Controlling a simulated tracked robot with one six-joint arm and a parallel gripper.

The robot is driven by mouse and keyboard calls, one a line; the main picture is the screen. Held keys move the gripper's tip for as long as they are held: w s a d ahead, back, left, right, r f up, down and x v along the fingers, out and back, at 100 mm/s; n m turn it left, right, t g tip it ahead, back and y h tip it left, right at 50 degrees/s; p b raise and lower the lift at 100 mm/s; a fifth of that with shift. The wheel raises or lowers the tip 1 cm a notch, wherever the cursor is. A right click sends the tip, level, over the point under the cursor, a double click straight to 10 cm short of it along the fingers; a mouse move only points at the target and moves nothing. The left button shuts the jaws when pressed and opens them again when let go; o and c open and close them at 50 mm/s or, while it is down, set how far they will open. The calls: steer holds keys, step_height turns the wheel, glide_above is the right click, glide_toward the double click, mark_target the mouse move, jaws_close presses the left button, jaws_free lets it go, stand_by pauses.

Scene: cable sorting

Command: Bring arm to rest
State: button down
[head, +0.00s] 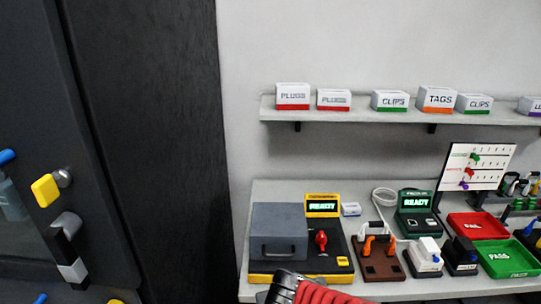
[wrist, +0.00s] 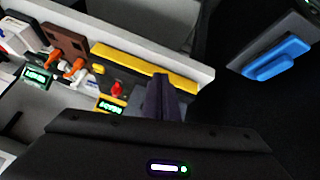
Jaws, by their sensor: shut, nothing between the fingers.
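My gripper (wrist: 160,82) shows in the wrist view as dark fingers rising from the wide black housing at the bottom. The fingers are together with nothing between them. They are in front of the workbench (wrist: 205,75), which appears turned round in this view. In the head view a dark part of my arm with a red coiled sleeve (head: 318,292) shows at the bottom edge, in front of the bench. The rest of my arm and the fingers are out of the head view.
On the bench are a yellow-black station (head: 342,264) with a grey box, a brown block (head: 380,270) with orange plugs, a green READY device (head: 417,226), a red FAIL tray (head: 478,217) and a green PASS tray (head: 530,268). A dark cabinet (head: 110,120) stands left.

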steer(key=s+d+r+m+g+y, duration=0.1)
steer(key=s+d+r+m, duration=0.1)
steer(key=s+d+r, duration=0.8)
steer(key=shift+d+g, duration=0.3)
steer(key=c, duration=2.5)
jaws_free()
